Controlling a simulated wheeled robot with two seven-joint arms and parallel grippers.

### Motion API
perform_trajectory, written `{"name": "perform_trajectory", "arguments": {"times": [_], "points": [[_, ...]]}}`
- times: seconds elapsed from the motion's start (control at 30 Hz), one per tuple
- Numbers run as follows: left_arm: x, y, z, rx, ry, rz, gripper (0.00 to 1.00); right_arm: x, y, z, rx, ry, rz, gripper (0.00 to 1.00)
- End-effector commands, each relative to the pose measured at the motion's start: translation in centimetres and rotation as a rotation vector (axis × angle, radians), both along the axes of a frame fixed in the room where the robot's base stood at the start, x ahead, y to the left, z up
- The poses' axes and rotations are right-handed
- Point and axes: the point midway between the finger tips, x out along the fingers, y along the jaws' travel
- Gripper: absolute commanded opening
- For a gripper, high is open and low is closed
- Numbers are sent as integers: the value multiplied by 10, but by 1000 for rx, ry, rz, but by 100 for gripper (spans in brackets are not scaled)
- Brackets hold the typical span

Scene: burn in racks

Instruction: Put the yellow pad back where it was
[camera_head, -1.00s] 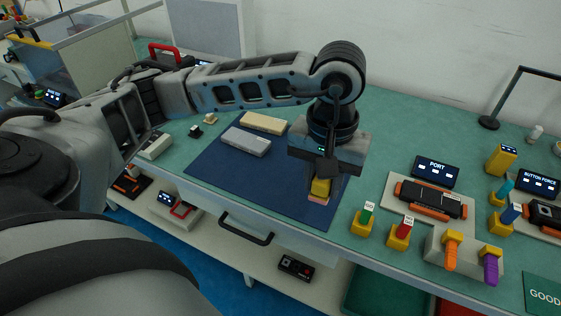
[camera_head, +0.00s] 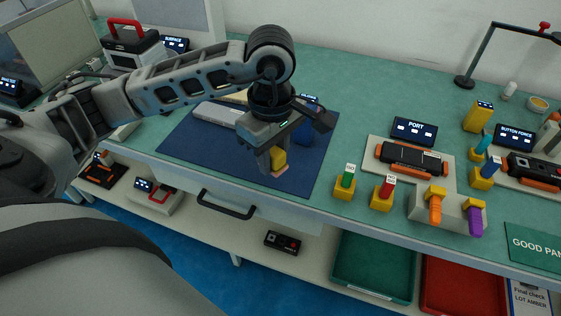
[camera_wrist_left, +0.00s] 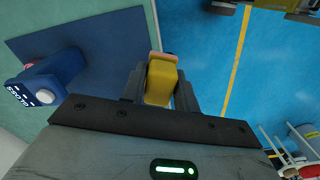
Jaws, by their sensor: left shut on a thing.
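The yellow pad (camera_head: 279,160) is a small yellow block with a pinkish layer on its lower end. My left gripper (camera_head: 273,164) is shut on it, over the front right part of the dark blue mat (camera_head: 188,143). The left wrist view shows the yellow pad (camera_wrist_left: 161,80) between the two fingers (camera_wrist_left: 159,88), its pinkish end pointing away. I cannot tell whether the pad touches the mat. My right gripper is not in view.
A blue gloss meter (camera_wrist_left: 55,75) stands on the mat beside the gripper; it is partly hidden in the head view. Test plugs in yellow holders (camera_head: 343,188) stand right of the mat. A port fixture (camera_head: 411,159) lies farther right. Green (camera_head: 372,262) and red trays sit below.

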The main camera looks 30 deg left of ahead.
Motion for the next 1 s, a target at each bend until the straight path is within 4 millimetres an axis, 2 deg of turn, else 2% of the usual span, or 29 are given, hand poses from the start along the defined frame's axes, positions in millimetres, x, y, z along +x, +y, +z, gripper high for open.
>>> {"name": "perform_trajectory", "arguments": {"times": [0.03, 0.2, 0.33, 0.57, 0.77, 1.0], "points": [[11, 5, -4, 1, 4, 5, 9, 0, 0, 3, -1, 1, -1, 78], [34, 13, -39, -1, 4, 0, 9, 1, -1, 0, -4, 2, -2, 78], [45, 17, -53, -1, 2, -1, 9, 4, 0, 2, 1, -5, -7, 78], [54, 21, -66, 0, 3, -2, 9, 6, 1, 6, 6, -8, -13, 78], [53, 20, -92, -1, 2, -3, 9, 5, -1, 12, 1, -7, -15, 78], [54, 20, -94, 0, -1, -3, 9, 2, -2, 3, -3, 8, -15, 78]]}}
